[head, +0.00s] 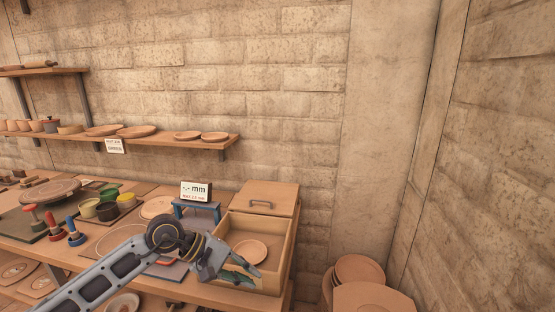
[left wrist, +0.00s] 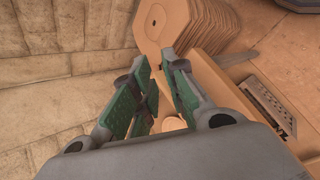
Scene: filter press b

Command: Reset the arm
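My left arm comes in from the left in the head view. Its gripper (head: 246,274) is over the front of an open wooden box (head: 286,257) at the table's right end. In the left wrist view the two green-padded fingers of the left gripper (left wrist: 157,66) stand apart, with nothing held between them. A round plate (head: 249,251) lies inside the box, just beyond the gripper, not in its grasp. Whether the fingers touch the box cannot be told. My right gripper is in neither view.
A lidded box section with a handle (head: 262,204) adjoins the open box. A small blue stand (head: 197,211) with a display (head: 195,191) is left of it. Paint pots (head: 107,211) and stamps stand further left. Round pieces (head: 359,270) are stacked at lower right. Shelves line the wall.

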